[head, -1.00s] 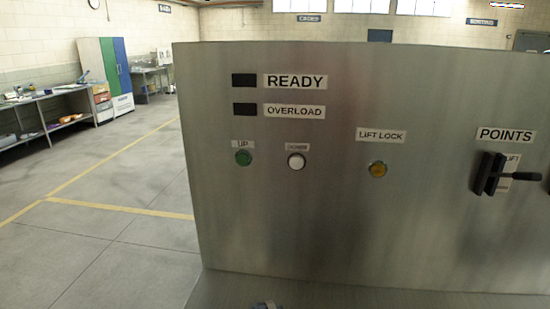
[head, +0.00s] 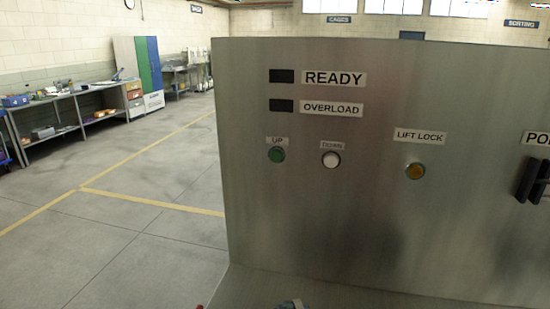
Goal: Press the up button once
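The green up button (head: 276,155) sits on a steel control panel (head: 370,220), under a label (head: 277,140) reading UP. The white down button (head: 331,160) is just to its right. Neither gripper can be made out. Only a small bluish and grey piece shows at the bottom edge, below the panel, with a tiny red bit to its left; I cannot tell what they are.
Dark indicators (head: 282,76) marked READY and OVERLOAD sit above the buttons. A black lever (head: 532,181) is at the right edge. A steel ledge runs below the panel. Open floor (head: 120,250) with yellow lines lies left, with workbenches (head: 70,110) and a cabinet (head: 140,70) behind.

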